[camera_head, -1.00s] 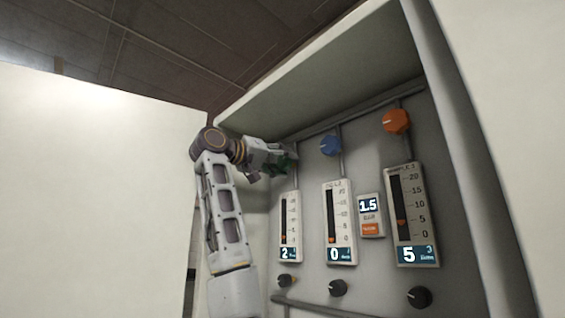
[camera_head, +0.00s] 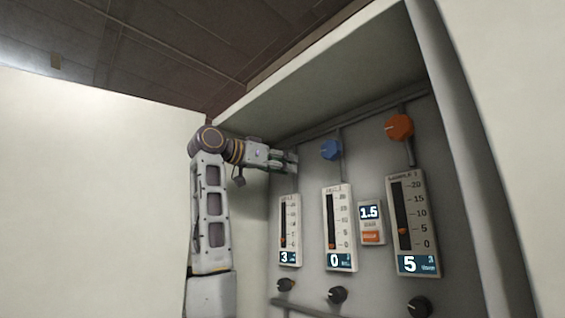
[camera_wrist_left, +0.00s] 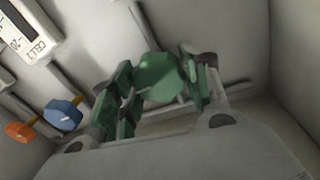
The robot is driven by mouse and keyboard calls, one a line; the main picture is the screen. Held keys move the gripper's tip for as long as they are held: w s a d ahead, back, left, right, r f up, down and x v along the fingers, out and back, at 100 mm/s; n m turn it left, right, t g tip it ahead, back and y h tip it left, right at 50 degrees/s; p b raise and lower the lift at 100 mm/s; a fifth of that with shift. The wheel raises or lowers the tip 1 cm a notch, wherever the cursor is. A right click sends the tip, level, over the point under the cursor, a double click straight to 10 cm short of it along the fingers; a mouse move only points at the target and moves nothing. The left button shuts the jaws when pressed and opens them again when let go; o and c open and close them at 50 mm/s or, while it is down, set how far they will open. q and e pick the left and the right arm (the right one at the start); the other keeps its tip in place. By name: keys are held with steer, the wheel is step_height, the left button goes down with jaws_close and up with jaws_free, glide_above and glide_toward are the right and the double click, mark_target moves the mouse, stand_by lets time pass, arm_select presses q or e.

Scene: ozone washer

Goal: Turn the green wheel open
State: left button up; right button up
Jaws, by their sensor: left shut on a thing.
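The green wheel (camera_wrist_left: 160,78) shows in the left wrist view, between the green-padded fingers of my left gripper (camera_wrist_left: 155,92). The gripper is shut on it. In the head view my left gripper (camera_head: 284,160) is at the upper left of the panel, above the left gauge (camera_head: 289,230); the wheel is mostly hidden there. The left gauge's display reads 3. My right gripper is in neither view.
To the right on the panel are a blue wheel (camera_head: 331,150) and an orange wheel (camera_head: 399,127), each above a gauge. The middle gauge (camera_head: 339,228) reads 0, the right gauge (camera_head: 412,222) reads 5. Black knobs sit below. An overhang covers the panel top.

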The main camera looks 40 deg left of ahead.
arm_select(q)
steer(key=shift+f+m, duration=0.1)
steer(key=shift+m, duration=0.2)
steer(key=o, duration=1)
steer(key=shift+s, duration=0.15)
steer(key=s, duration=0.4)
steer(key=s+a, duration=0.1)
steer(key=s, duration=0.2)
steer(key=s+a, duration=0.1)
steer(key=s, duration=0.3)
steer(key=shift+s+a, duration=0.15)
steer(key=shift+s, duration=0.15)
